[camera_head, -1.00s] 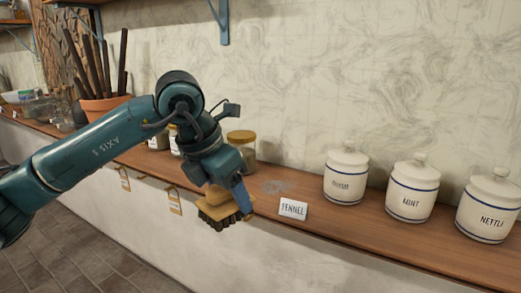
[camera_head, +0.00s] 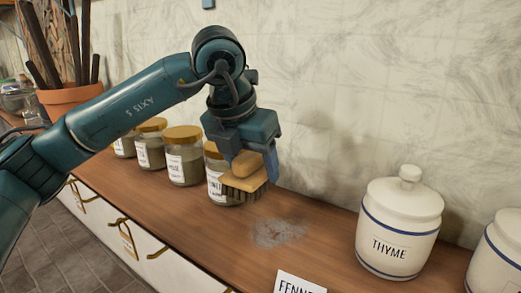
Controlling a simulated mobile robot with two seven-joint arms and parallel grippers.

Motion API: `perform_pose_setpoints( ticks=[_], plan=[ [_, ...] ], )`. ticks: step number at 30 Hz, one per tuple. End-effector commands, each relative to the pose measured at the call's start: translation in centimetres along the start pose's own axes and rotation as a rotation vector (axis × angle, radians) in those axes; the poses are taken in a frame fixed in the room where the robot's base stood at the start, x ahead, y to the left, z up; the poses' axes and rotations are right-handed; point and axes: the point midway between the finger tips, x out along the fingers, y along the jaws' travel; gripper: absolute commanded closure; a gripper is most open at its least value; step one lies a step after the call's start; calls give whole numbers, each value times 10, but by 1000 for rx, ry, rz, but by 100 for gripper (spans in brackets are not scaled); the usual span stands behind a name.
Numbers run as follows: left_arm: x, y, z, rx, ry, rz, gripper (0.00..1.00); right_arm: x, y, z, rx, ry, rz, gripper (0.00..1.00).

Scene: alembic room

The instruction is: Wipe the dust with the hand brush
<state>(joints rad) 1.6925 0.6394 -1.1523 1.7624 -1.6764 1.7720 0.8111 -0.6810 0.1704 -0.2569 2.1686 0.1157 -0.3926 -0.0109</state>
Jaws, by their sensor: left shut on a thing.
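The hand brush (camera_head: 246,183) has a tan wooden body and dark bristles pointing down. My left gripper (camera_head: 244,160) is shut on its handle and holds it upright, in front of a labelled jar. The dust (camera_head: 279,233) is a pale grey patch on the brown wooden shelf (camera_head: 185,226), to the right of and nearer than the brush. The bristles look apart from the patch; I cannot tell whether they touch the shelf. My right gripper is not in view.
Several glass jars with tan lids (camera_head: 184,155) stand left of the brush. A white THYME jar (camera_head: 400,225) stands right of the dust, another white jar (camera_head: 498,258) beyond it. A FENNEL card (camera_head: 299,283) stands at the front edge. A terracotta pot (camera_head: 72,100) is far left.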

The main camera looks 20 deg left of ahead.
Motion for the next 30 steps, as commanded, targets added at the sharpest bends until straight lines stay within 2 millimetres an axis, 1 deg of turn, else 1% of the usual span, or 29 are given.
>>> perform_pose_setpoints(
  ticks=[5, 8, 18, 21, 24, 30],
  plan=[
    [4, 0, -2, 0, -1, 0, 57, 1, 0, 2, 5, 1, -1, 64],
    [11, 0, -4, 0, -1, -1, 57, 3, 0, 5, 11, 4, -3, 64],
    [43, 1, -18, -1, 0, 1, 57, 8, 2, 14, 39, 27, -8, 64],
    [51, 0, -21, -1, -1, 0, 57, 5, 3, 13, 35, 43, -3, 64],
    [55, 0, -23, -1, -1, 0, 57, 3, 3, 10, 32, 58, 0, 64],
    [56, 0, -23, -1, -1, 0, 57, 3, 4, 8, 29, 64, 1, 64]
  ],
)
